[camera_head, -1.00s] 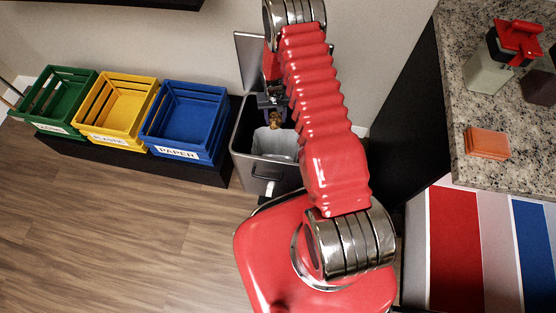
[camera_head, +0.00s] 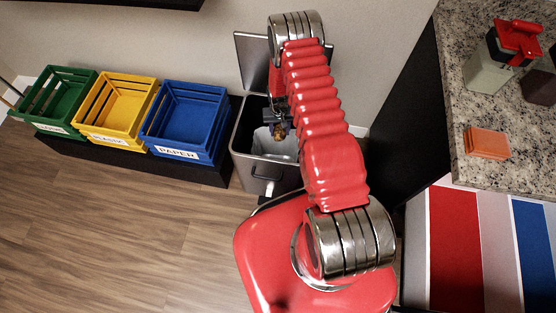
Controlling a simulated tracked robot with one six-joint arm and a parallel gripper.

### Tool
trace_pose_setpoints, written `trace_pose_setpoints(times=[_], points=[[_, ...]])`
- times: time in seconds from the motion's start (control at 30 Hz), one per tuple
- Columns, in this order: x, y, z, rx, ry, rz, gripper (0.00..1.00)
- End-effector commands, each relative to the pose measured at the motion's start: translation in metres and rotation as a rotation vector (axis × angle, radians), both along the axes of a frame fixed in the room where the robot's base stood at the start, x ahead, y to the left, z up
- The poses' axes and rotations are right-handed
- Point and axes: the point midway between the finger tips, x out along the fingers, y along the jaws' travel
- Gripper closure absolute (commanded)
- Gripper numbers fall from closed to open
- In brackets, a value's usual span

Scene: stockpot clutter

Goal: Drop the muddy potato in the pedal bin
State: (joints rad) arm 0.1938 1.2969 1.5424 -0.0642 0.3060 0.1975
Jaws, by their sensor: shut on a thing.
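The pedal bin (camera_head: 262,170) is a grey box with its lid raised against the wall and a pale liner inside. It stands in the middle of the view, partly hidden by my red arm. My gripper (camera_head: 279,127) is over the bin's opening, pointing down. It is shut on the muddy potato (camera_head: 280,133), a small brown lump that shows at the fingertips against the pale liner. The fingers are small and partly hidden by the arm. I cannot tell exactly how high the potato is relative to the rim.
Green (camera_head: 58,100), yellow (camera_head: 115,108) and blue (camera_head: 185,118) crates stand on a dark low bench left of the bin. A granite counter (camera_head: 510,165) on the right holds an orange block (camera_head: 487,143) and a red-topped container (camera_head: 498,65). The wooden floor in front is clear.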

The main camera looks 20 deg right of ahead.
Motion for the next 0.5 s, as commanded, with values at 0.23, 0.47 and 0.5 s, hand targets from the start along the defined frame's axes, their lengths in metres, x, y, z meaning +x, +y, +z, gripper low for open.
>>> trace_pose_setpoints(times=[0.23, 0.47, 0.5], points=[[-0.001, 0.000, -0.027, 0.001, 0.002, 0.000, 0.83], [0.000, 0.000, -0.042, 0.000, 0.000, 0.000, 0.83], [0.000, 0.000, -0.043, 0.000, -0.001, 0.000, 0.83]])
